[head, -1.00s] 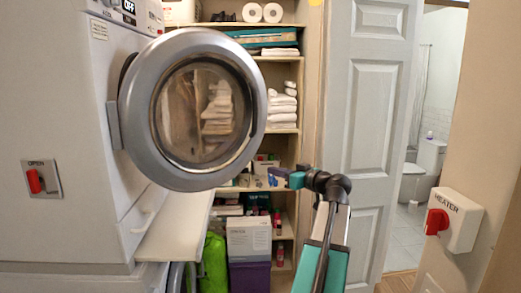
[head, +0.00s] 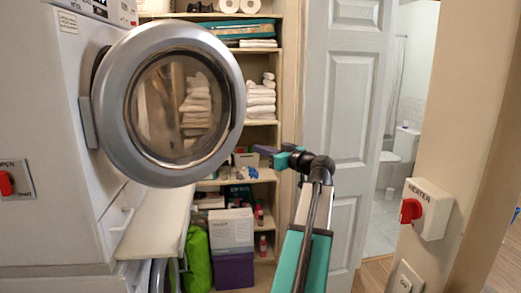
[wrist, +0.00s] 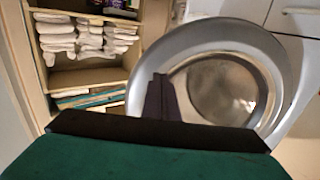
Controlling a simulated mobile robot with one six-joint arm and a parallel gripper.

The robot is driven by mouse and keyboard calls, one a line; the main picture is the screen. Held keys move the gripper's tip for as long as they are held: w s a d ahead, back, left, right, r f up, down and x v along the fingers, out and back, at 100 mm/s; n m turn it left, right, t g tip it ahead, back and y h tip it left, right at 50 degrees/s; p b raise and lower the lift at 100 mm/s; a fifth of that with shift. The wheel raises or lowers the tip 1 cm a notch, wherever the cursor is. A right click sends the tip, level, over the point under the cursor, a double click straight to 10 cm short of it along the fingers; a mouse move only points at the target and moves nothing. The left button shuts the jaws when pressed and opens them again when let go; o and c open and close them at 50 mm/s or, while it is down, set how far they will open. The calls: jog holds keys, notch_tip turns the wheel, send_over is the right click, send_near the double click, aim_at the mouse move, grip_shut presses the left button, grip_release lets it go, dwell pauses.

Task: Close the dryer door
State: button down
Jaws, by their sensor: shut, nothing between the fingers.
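The dryer door (head: 168,105) is a round silver-grey ring with a glass window. It stands open, swung out from the white dryer (head: 52,130), with its hinge on the door's left side. My gripper (head: 262,150) is right of the door and near its lower right rim, with a gap between them in the picture. In the wrist view my gripper (wrist: 160,98) has its dark fingers together, overlapping the door (wrist: 224,88). I cannot tell whether they touch it. The gripper is shut and empty.
Shelves with white towels (head: 262,100) stand behind the door. A white box (head: 231,230) and a green bag (head: 197,262) are below. A red HEATER switch (head: 411,210) is on the wall at right, with a grey panelled door (head: 347,110) behind my arm.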

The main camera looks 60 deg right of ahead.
jog(key=p, duration=0.4)
send_near(233, 141)
jog(key=x, duration=0.4)
jog(key=shift+w+d+r, duration=0.1)
jog(key=shift+w, duration=0.3)
jog(key=shift+w+d+p, duration=0.25)
jog(key=shift+w+p, duration=0.25)
jog(key=shift+w, duration=0.2)
jog(key=shift+a, duration=0.15)
jog(key=shift+w, duration=0.1)
